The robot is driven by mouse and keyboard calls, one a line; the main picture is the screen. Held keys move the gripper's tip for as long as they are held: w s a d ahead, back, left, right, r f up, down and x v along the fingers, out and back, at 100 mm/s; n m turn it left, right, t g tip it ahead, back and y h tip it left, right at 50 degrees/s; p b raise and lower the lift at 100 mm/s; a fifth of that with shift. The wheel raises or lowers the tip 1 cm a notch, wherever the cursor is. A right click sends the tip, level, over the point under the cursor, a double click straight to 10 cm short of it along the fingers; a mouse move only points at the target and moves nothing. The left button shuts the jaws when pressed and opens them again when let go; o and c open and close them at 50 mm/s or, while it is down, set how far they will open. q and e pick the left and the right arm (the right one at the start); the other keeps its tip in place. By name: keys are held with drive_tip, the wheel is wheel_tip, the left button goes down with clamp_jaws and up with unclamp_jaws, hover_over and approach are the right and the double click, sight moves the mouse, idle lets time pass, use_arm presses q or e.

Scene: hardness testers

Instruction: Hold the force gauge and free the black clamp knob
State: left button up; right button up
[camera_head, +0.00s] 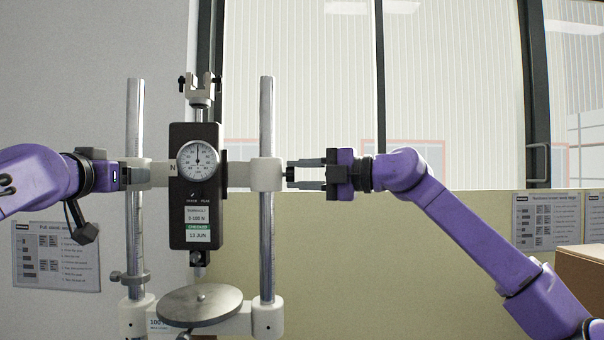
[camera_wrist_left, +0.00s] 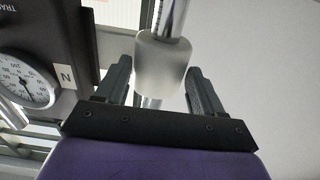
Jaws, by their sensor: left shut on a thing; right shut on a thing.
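The dark force gauge (camera_head: 190,222) with its round white dial (camera_head: 198,160) hangs upright on a pale crossbar between two steel columns. It shows partly at the left of the left wrist view (camera_wrist_left: 85,35). My left gripper (camera_head: 132,174) is shut on the white collar (camera_wrist_left: 160,62) at the crossbar's left end, one finger on each side of it. My right gripper (camera_head: 291,174) is shut on the small black clamp knob (camera_head: 290,174) beside the right collar (camera_head: 266,174); the fingers hide part of the knob.
Below the gauge is a round metal plate (camera_head: 199,304) with a gap under the gauge's tip. The left column (camera_head: 135,115) and right column (camera_head: 266,115) stand upright. A low beige partition (camera_head: 400,250) is behind; a cardboard box (camera_head: 580,285) is at right.

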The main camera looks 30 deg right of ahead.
drive_tip(key=n+y, duration=0.1)
drive_tip(key=n, duration=0.2)
drive_tip(key=n+t+y, duration=0.1)
drive_tip(key=n, duration=0.2)
drive_tip(key=shift+w+d+f+n, duration=0.1)
drive_tip(key=shift+d+f+n, duration=0.1)
drive_tip(key=shift+n, duration=0.1)
drive_tip(key=n+y, duration=0.2)
drive_tip(key=n, duration=0.2)
drive_tip(key=shift+w, duration=0.1)
drive_tip(key=shift+n+y, duration=0.3)
drive_tip(key=shift+n, duration=0.5)
drive_tip(key=shift+r+g, duration=0.1)
drive_tip(key=shift+g, duration=0.2)
drive_tip(key=o, duration=1.1)
drive_tip(key=shift+c, duration=0.2)
drive_tip(key=shift+a, duration=0.1)
